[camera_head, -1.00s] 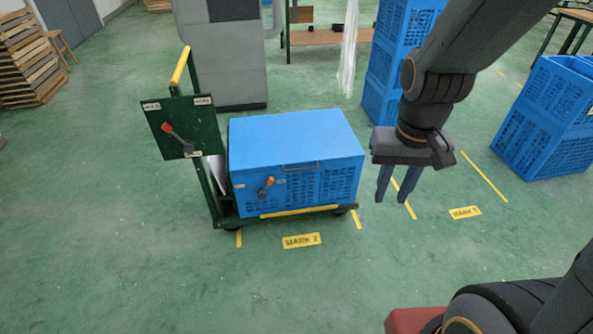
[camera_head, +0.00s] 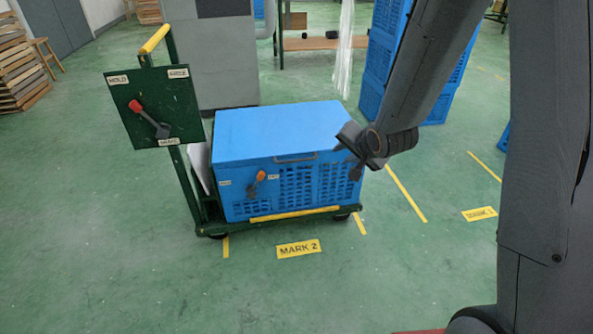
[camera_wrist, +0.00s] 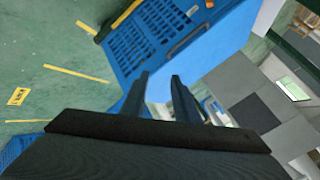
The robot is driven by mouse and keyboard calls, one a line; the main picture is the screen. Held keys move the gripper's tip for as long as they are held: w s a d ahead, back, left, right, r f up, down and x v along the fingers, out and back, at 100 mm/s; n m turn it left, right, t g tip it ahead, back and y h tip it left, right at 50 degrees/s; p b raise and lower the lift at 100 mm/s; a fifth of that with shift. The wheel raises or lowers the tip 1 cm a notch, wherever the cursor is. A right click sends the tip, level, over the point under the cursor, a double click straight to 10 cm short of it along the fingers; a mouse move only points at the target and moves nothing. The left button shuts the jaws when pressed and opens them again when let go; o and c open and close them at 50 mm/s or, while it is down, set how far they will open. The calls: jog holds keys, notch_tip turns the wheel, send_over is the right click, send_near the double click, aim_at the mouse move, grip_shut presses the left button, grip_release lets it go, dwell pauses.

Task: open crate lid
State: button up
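The blue crate (camera_head: 290,188) stands on a green cart, with its flat blue lid (camera_head: 280,128) shut on top. A metal handle (camera_head: 295,157) sits at the lid's front edge. Contact cannot be told.
The cart has a yellow push bar (camera_head: 155,39) and a green panel (camera_head: 153,107) with a red-tipped lever (camera_head: 148,118). Blue crates (camera_head: 378,75) are stacked behind to the right. A MARK 2 floor label (camera_head: 298,249) lies in front. The green floor in front is clear.

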jog(key=w+a+f+m+t+y+b, duration=0.2)
jog(key=w+a+f+y+b, duration=0.15)
jog(key=w+f+b, duration=0.35)
jog(key=m+t+y+b, duration=0.2)
jog(key=m+y+b, duration=0.1)
jog(key=b, duration=0.3)
send_near(297, 160)
jog(key=x, duration=0.3)
jog(key=shift+b+x, duration=1.5)
jog(key=shift+x, duration=2.3)
jog(key=shift+f, duration=0.15)
jog(key=c, duration=0.6)
jog(key=shift+s+f, duration=0.1)
jog(key=shift+f, duration=0.05)
grip_shut()
